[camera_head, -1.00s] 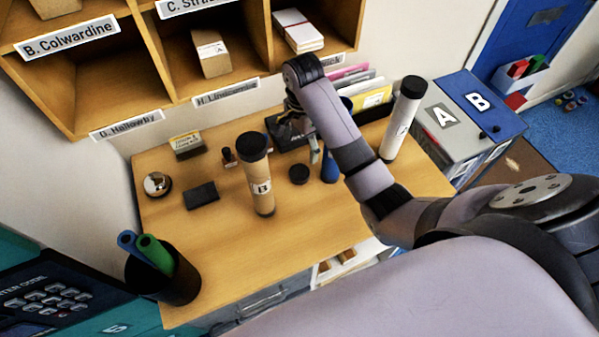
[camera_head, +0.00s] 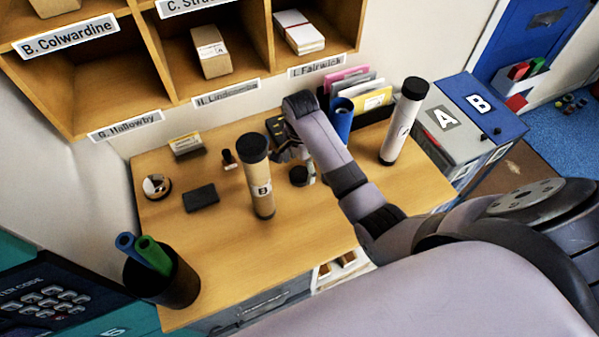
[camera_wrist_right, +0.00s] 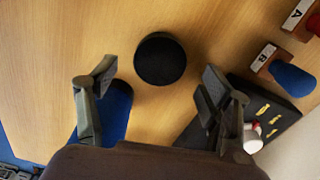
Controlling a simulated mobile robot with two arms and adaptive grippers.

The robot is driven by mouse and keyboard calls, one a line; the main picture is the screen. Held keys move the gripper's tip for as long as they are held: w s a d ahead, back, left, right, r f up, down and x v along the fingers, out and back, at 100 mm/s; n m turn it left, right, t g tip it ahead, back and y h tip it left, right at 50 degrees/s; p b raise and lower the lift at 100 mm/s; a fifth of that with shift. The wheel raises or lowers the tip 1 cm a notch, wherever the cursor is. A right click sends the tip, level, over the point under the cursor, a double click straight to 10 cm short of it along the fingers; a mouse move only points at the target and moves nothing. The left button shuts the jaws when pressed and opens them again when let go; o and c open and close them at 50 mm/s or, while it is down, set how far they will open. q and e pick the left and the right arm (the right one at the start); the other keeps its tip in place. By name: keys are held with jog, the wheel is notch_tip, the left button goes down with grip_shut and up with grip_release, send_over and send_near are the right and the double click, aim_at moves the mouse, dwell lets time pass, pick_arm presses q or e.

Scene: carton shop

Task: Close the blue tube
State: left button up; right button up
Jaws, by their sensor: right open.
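The blue tube (camera_head: 341,120) stands upright at the back of the desk, its top open and its lower part hidden behind my right arm. A loose black cap (camera_head: 300,174) lies on the desk to the left of my right arm. My right gripper (camera_head: 297,160) is open above and just behind the cap. In the right wrist view, the cap (camera_wrist_right: 160,58) lies clear on the wood just beyond and between the open fingers (camera_wrist_right: 158,82). The blue tube (camera_wrist_right: 117,110) shows there partly behind the left finger. My left gripper is not in view.
A capped tan tube B (camera_head: 262,185) stands left of the cap, and a capped white tube A (camera_head: 400,130) stands right. A stamp (camera_head: 229,160), dark box (camera_head: 201,197) and pen-holder-like black bin (camera_head: 170,280) are further left.

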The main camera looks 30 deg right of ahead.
aim_at(300, 176)
jog(key=shift+a+f, duration=0.1)
jog(key=shift+f, duration=1.35)
jog(key=shift+c, duration=0.6)
jog(key=c, duration=0.7)
